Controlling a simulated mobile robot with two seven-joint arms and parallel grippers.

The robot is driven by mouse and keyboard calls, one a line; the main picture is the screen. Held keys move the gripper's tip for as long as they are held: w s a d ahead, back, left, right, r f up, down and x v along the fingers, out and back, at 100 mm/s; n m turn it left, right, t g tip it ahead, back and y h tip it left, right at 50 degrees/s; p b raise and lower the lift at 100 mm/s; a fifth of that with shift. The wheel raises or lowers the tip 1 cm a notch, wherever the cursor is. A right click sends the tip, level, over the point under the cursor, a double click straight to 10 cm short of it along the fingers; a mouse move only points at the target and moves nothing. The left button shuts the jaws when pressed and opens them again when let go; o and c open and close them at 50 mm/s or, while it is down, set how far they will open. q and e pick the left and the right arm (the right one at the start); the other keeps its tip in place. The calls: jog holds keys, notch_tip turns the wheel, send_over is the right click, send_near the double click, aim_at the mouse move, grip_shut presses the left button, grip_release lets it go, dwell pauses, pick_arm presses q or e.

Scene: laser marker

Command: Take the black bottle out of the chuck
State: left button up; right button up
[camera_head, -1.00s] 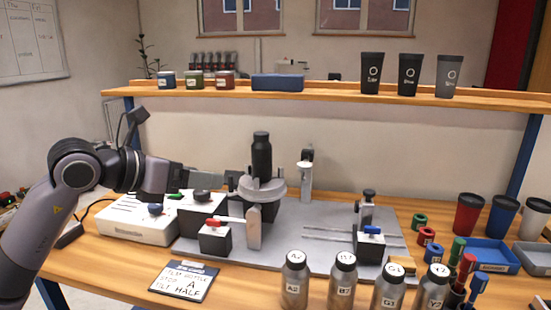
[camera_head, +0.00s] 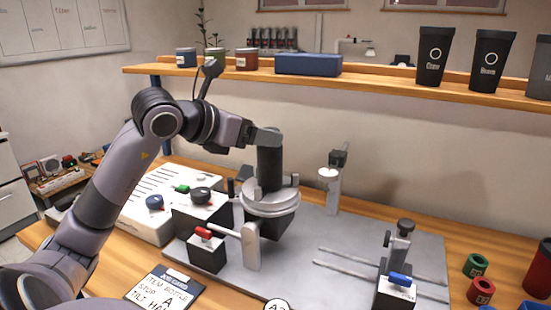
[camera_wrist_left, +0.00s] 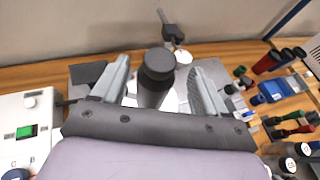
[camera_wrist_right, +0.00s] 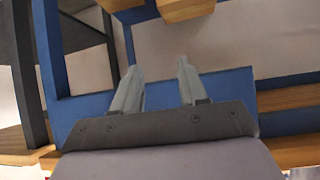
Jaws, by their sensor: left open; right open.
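The black bottle (camera_head: 270,165) stands upright in the grey round chuck (camera_head: 268,205) on the metal machine plate. My left gripper (camera_head: 268,138) is at the bottle's upper part, coming in from the left. In the left wrist view its two fingers are open, with the bottle (camera_wrist_left: 157,75) between them and a visible gap to each finger. The bottle's lower end is hidden inside the chuck. My right gripper (camera_wrist_right: 162,85) is open and empty in the right wrist view, away from the bottle and outside the head view.
A control box with a red lever (camera_head: 206,250) stands in front of the chuck. A white box (camera_head: 150,205) is at left, a post (camera_head: 333,190) behind right, a tailstock (camera_head: 398,255) at right. A shelf (camera_head: 350,82) runs behind. Blue framework (camera_wrist_right: 85,105) is near my right gripper.

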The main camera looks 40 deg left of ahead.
pick_arm(q)
jog(key=p+x, duration=0.2)
jog(key=x, duration=0.3)
jog(key=shift+w, duration=0.25)
jog(key=shift+w+f, duration=0.15)
jog(key=shift+w, duration=0.1)
grip_shut()
